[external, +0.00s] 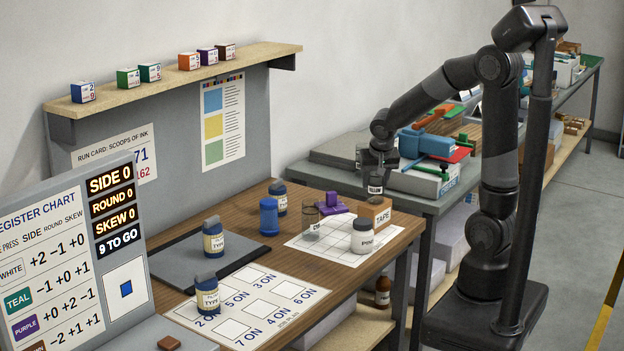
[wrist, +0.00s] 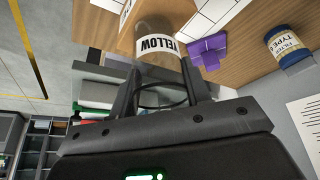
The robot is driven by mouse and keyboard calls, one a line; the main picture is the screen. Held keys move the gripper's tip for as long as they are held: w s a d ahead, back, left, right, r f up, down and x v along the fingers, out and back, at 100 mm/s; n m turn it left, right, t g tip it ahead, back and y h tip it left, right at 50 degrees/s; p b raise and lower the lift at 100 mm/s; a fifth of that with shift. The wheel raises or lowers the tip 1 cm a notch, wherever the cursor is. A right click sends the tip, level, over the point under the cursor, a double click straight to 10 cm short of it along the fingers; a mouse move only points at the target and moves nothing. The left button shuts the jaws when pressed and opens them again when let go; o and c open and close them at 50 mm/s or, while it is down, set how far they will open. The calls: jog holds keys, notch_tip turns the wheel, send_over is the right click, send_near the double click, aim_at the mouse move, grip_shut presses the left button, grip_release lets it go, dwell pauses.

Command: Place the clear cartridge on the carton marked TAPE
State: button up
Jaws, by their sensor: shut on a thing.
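My gripper (external: 377,168) is shut on a clear cartridge (external: 375,187). In the wrist view, the cartridge (wrist: 160,30) sits between the fingers (wrist: 157,75), and its white label reads YELLOW. The carton marked TAPE (external: 381,217) is a small tan box at the table's right edge. The cartridge is upright directly over the carton in the external view, its lower end close to the carton's top. I cannot tell whether they touch. Part of the carton (wrist: 127,38) shows beside the cartridge in the wrist view.
Another clear container (external: 310,224) stands on the gridded sheet (external: 335,247), near a purple piece (external: 332,204). A blue container (external: 268,217) and several labelled jars stand farther left. A grey bench (external: 420,203) lies behind.

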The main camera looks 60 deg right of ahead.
jog(key=o, duration=1)
jog(key=shift+f, duration=0.1)
jog(key=shift+o, duration=0.2)
jog(key=v, duration=1.2)
jog(key=s+a+n+t+y, duration=0.1)
jog(key=s+a+n, duration=0.2)
jog(key=s, duration=0.4)
jog(key=s+a+n+t+y, duration=0.1)
jog(key=s+a+n+y, duration=0.1)
jog(key=s+a+n, duration=0.2)
jog(key=shift+s+r+n, duration=0.3)
jog(key=shift+s+n, duration=0.7)
jog(key=shift+s, duration=0.35)
